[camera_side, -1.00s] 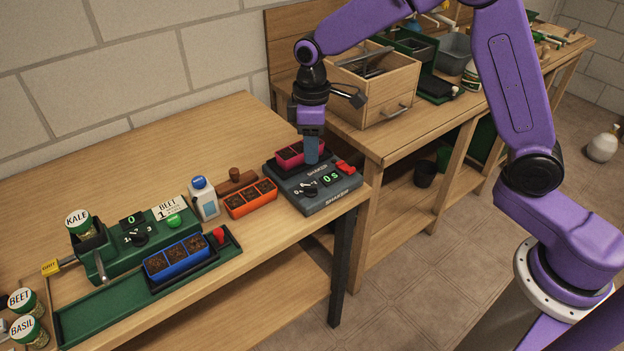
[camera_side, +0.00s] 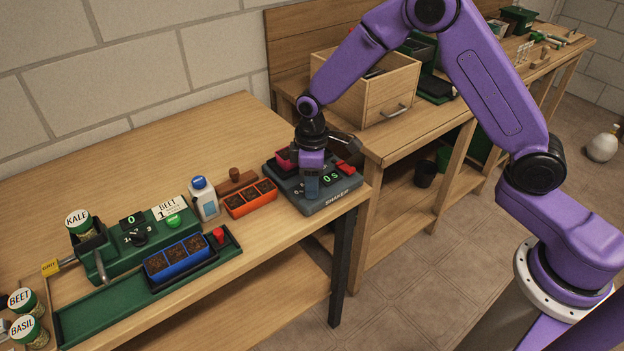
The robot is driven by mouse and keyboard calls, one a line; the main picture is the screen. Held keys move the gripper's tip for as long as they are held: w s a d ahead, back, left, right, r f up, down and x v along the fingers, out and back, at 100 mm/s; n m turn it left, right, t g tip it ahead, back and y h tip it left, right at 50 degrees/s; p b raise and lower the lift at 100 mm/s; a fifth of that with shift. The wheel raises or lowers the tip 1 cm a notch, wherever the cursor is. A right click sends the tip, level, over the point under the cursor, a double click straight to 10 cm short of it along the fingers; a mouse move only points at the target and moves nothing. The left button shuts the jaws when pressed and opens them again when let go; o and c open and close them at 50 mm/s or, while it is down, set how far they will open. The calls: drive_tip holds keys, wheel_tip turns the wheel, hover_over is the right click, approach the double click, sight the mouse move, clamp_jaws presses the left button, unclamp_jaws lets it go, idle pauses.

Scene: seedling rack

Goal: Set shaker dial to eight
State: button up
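The shaker (camera_side: 338,202) is a dark grey box at the right end of the near table. Its green display reads 0 S, and a red switch (camera_side: 346,168) sits at its back right. My gripper (camera_side: 312,194) points down over the front of the shaker, at the dial area. The dial is hidden behind the fingers. I cannot tell whether the fingers touch or hold the dial, or whether they are open or shut. A pink-red seedling tray (camera_side: 284,160) on the shaker is partly hidden by my gripper.
An orange tray (camera_side: 251,198) and a white bottle with a blue cap (camera_side: 203,199) stand left of the shaker. A green seeder (camera_side: 130,250) with a blue tray (camera_side: 178,258) is further left. A wooden drawer box (camera_side: 366,88) stands on the bench behind.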

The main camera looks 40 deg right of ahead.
clamp_jaws()
drive_tip(key=shift+m, duration=0.4)
drive_tip(key=m, duration=0.4)
drive_tip(key=shift+m, duration=0.3)
drive_tip(key=shift+a+m, duration=0.1)
drive_tip(key=shift+m, duration=2.1)
drive_tip(key=shift+o, duration=0.3)
unclamp_jaws()
